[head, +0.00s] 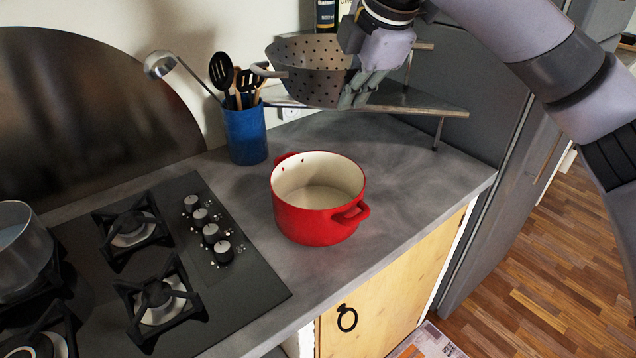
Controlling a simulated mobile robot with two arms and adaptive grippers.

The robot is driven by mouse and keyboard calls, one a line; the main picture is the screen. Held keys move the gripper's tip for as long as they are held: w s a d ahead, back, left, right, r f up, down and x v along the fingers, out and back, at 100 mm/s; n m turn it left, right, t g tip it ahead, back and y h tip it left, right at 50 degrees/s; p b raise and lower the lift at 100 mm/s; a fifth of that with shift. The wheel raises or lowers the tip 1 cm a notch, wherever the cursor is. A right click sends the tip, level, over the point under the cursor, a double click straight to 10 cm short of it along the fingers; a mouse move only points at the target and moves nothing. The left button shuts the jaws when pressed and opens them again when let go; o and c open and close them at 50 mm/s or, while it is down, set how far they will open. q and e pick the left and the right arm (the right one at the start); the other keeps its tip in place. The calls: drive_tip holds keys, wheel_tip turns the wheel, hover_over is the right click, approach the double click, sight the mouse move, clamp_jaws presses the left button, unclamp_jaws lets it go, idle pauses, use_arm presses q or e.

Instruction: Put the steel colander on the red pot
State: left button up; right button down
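The steel colander (308,69), grey with rows of holes and a loop handle at its left, is in the air above and behind the red pot (311,224). My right gripper (358,92) is at the colander's right side, with its fingers closed at the rim there and holding it up. The fingers hide that side of the colander. The red pot stands upright and open on the grey counter, its cream inside empty, with one handle toward the front right. The colander is apart from the pot. My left gripper is not in view.
A blue utensil holder (246,137) with a ladle and spatulas stands left of the pot. A corner shelf (420,106) on legs is behind right. The black hob (180,270) with a metal saucepan (20,245) is at left. The counter right of the pot is clear.

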drive_tip(key=shift+f, duration=0.1)
wheel_tip(320, 180, down, 20)
drive_tip(key=shift+r+p, duration=0.25)
drive_tip(key=shift+p, duration=0.05)
drive_tip(key=shift+f, duration=0.1)
drive_tip(key=shift+w+f, duration=0.1)
drive_tip(key=shift+f, duration=0.35)
drive_tip(key=c, duration=2.3)
unclamp_jaws()
drive_tip(key=o, duration=0.5)
drive_tip(key=shift+f, duration=0.1)
drive_tip(key=v, duration=1.3)
drive_tip(key=shift+w+r+b, duration=0.2)
drive_tip(key=shift+b, duration=0.1)
